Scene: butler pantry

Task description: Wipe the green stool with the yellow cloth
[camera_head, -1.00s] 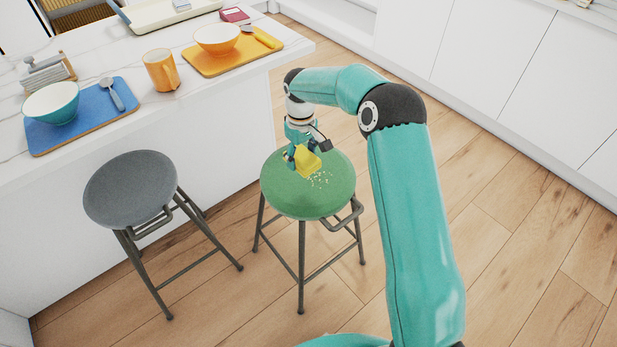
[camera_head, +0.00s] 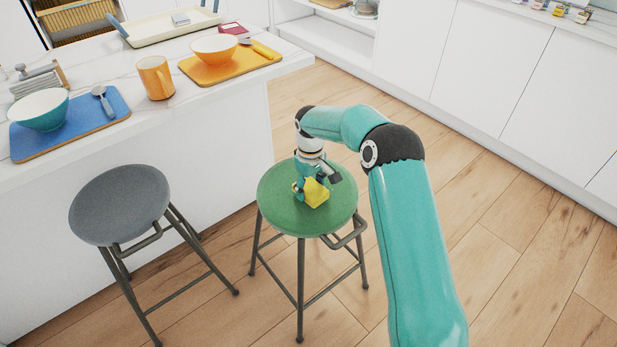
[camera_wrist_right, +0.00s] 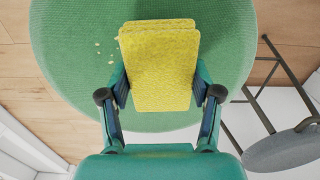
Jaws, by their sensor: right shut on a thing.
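The green stool (camera_head: 285,215) stands on the wooden floor in the middle of the head view. Its round seat (camera_wrist_right: 75,60) fills much of the right wrist view. My right gripper (camera_head: 308,189) is low over the seat and shut on the yellow cloth (camera_head: 316,193). In the right wrist view the folded cloth (camera_wrist_right: 160,65) sits between the two fingers, over the seat. A few pale crumbs (camera_wrist_right: 112,55) lie on the seat to the left of the cloth. I cannot tell if the cloth presses on the seat. My left gripper is not in view.
A grey stool (camera_head: 120,205) stands to the left. Behind is a white counter (camera_head: 165,120) with a blue board (camera_head: 85,130), a teal bowl (camera_head: 40,112), an orange mug (camera_head: 155,78) and an orange board (camera_head: 205,72). White cabinets (camera_head: 490,70) line the right. Floor right of the green stool is clear.

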